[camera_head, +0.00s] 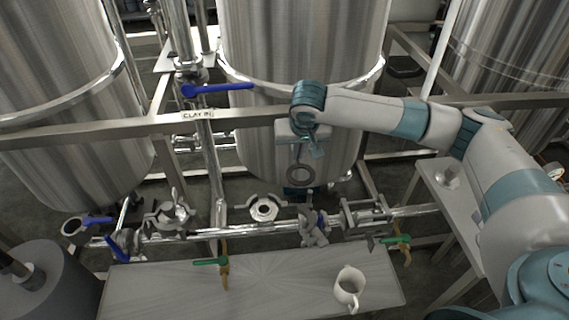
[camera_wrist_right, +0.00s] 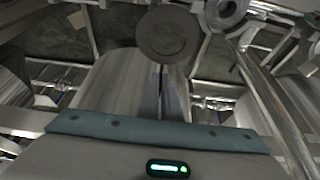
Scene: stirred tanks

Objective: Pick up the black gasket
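The black gasket (camera_head: 300,174) is a dark flat ring, held below my right gripper (camera_head: 300,153) in front of the middle tank. In the right wrist view the gasket (camera_wrist_right: 168,35) faces the camera at the tips of the fingers. The right gripper's fingers (camera_wrist_right: 163,70) are close together, with the gasket's edge between them. The gasket is clear of the table and pipes. My left gripper is not in either view.
A steel table (camera_head: 270,275) in front holds a white mug (camera_head: 348,288). Behind it runs a horizontal pipe with valves and an open round flange (camera_head: 264,208). A frame beam (camera_head: 120,133) crosses in front of the tanks. A side table (camera_head: 446,205) stands at right.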

